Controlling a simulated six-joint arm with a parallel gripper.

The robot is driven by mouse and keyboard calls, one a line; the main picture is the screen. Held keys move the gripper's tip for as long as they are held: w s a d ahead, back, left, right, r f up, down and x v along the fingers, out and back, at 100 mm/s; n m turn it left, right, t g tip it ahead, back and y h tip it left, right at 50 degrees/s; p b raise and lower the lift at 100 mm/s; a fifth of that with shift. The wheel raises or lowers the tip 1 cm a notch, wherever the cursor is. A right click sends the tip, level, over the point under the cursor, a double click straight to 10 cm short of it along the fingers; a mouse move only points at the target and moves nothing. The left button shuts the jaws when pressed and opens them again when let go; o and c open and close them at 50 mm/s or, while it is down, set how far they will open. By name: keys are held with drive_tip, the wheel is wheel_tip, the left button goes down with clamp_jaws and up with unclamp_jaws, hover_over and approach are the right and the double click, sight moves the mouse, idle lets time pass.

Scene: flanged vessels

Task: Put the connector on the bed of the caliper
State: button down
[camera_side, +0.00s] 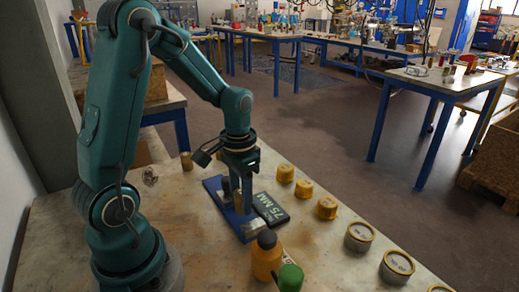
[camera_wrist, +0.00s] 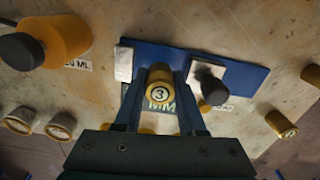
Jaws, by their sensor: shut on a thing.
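The caliper has a blue base plate (camera_side: 214,187) on the table, with a pale block at each end and a dark "75 MM" display (camera_side: 270,208) beside it. In the wrist view its blue plate (camera_wrist: 240,75) lies behind my fingers, with a white block (camera_wrist: 124,65) on the left and one with a black knob (camera_wrist: 213,92) on the right. My gripper (camera_side: 238,193) points down over the caliper. In the wrist view my gripper (camera_wrist: 160,100) is shut on a brass-coloured connector (camera_wrist: 160,88) marked 3, between the two blocks. Whether the connector touches the bed is hidden.
Yellow-topped cylinders (camera_side: 304,188) and grey cans (camera_side: 359,235) stand in a row along the table's right side. An orange bottle (camera_side: 266,255) and a green-capped one (camera_side: 290,277) stand close in front of the caliper. A small brass cylinder (camera_side: 186,160) is behind it.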

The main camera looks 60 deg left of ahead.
drive_tip(key=shift+f, duration=1.05)
drive_tip(key=c, duration=0.8)
unclamp_jaws()
drive_tip(key=shift+f, duration=0.15)
drive_tip(key=shift+o, duration=0.2)
